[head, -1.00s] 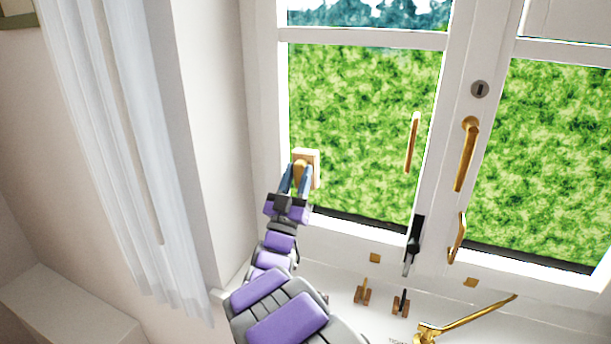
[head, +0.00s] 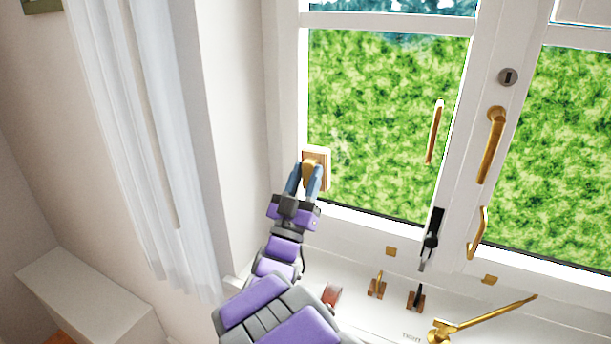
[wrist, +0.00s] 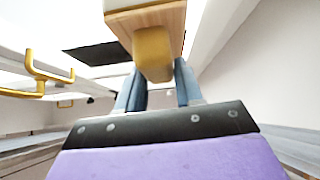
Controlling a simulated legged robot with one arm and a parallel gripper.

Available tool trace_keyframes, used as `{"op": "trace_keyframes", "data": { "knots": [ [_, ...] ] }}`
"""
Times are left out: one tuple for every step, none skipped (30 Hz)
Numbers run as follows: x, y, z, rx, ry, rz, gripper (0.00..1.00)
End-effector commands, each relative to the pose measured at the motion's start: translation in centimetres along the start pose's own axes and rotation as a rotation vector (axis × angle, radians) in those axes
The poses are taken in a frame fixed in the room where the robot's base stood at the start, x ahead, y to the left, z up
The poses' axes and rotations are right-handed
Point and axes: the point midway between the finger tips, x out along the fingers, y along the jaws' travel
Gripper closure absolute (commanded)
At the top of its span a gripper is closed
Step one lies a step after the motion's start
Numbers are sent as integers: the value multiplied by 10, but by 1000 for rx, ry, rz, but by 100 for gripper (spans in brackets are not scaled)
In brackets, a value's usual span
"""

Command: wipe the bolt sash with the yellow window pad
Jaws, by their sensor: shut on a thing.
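The yellow window pad has a pale wooden block (head: 325,160) and a yellow grip. In the head view it is at the lower left corner of the left window sash (head: 385,110), overlapping the inner edge of the white frame. It appears to be against the glass, but contact is hard to tell. My gripper (head: 307,174) is shut on the pad's yellow grip, its blue fingers on either side. The wrist view shows the grip (wrist: 153,55) below the block, between the fingers. The left sash carries a black bolt (head: 431,238) low on its right side. A faint pale patch shows on the glass.
Brass handles (head: 491,145) stand out from the window's middle. The sill below holds small hooks on wooden blocks (head: 377,286), a reddish block (head: 332,296) and a long brass stay (head: 490,316). A white curtain (head: 140,150) hangs at the left.

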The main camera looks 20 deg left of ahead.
Motion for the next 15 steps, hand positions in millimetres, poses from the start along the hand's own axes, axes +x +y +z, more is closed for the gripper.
{"op": "trace_keyframes", "data": {
  "knots": [
    [0,1,-1,0,0,1,100],
    [1,2,-1,1,0,1,100],
    [1,2,-1,1,0,1,100],
    [1,1,-1,1,0,1,100],
    [0,1,0,0,0,1,100],
    [0,0,0,0,0,0,100],
    [0,-1,0,0,0,0,100],
    [0,-2,0,0,0,-1,100],
    [-1,-4,-1,-1,1,-2,100],
    [-2,-5,-1,-1,1,-2,100],
    [-4,-6,-2,-1,1,-3,100],
    [-6,-7,-4,-1,1,-4,100],
    [-8,-7,-5,-1,1,-5,100],
    [-9,-7,-6,-1,1,-5,100],
    [-12,-7,-9,-1,1,-5,100]
  ]
}}
